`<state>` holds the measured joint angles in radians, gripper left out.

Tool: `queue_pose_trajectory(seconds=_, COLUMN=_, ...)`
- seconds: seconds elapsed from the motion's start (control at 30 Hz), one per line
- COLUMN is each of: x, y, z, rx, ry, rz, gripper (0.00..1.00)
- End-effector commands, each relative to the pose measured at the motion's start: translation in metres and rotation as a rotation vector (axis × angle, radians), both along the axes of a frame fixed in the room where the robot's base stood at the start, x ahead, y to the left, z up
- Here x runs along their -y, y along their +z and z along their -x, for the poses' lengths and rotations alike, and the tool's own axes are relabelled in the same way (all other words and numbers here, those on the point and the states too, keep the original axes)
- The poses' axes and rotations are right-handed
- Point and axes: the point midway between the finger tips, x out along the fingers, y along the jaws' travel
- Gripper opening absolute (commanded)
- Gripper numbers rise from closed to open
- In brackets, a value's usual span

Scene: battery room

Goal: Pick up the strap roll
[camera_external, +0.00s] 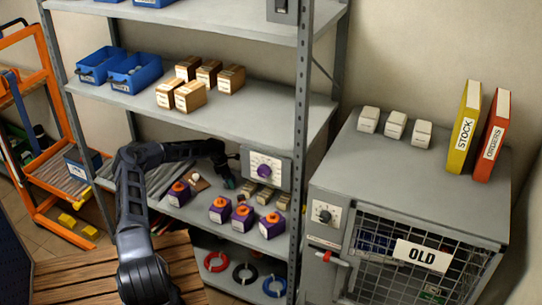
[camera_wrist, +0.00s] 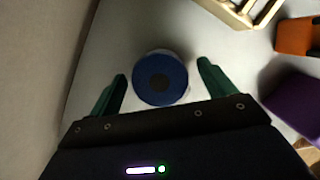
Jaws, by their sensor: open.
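A round blue roll with a dark centre and a pale rim, which looks like the strap roll (camera_wrist: 160,72), stands in the wrist view on the grey shelf. My gripper (camera_wrist: 163,70) is open, with one green finger on each side of the roll and visible gaps between. The fingers look apart from the roll; the height between them cannot be told. In the external view my gripper (camera_external: 229,180) reaches over the middle shelf, left of the dial box. I cannot make out the roll there; the gripper seems to hide it.
Purple boxes with orange tops (camera_external: 243,217) stand in front of my gripper, and small wooden trays (camera_external: 265,194) to its right. A dial box (camera_external: 262,168) stands behind. A wall closes off the left of the wrist view; a wooden tray (camera_wrist: 240,10) is near its top.

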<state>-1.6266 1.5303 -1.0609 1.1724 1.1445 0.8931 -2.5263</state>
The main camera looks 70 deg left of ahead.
Motion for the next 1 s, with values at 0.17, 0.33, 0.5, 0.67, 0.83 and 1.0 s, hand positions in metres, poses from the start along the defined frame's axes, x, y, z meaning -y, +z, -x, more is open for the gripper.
queue_pose_trajectory(seconds=0.17, x=-0.0001, y=-0.0092, z=-0.0023, rx=0.000, ry=0.000, rz=0.000, gripper=0.83)
queue_pose_trajectory(seconds=0.33, x=-0.0002, y=-0.0100, z=-0.0025, rx=0.000, ry=0.000, rz=-0.001, gripper=0.83)
queue_pose_trajectory(seconds=0.5, x=-0.0001, y=-0.0100, z=-0.0025, rx=0.000, ry=0.000, rz=-0.001, gripper=0.69)
queue_pose_trajectory(seconds=0.67, x=-0.0001, y=-0.0100, z=-0.0025, rx=0.000, ry=0.000, rz=-0.001, gripper=0.38)
queue_pose_trajectory(seconds=0.83, x=-0.0003, y=-0.0097, z=-0.0025, rx=0.000, ry=0.000, rz=-0.001, gripper=0.29)
queue_pose_trajectory(seconds=1.0, x=0.0000, y=-0.0088, z=-0.0022, rx=0.000, ry=0.000, rz=-0.001, gripper=0.29)
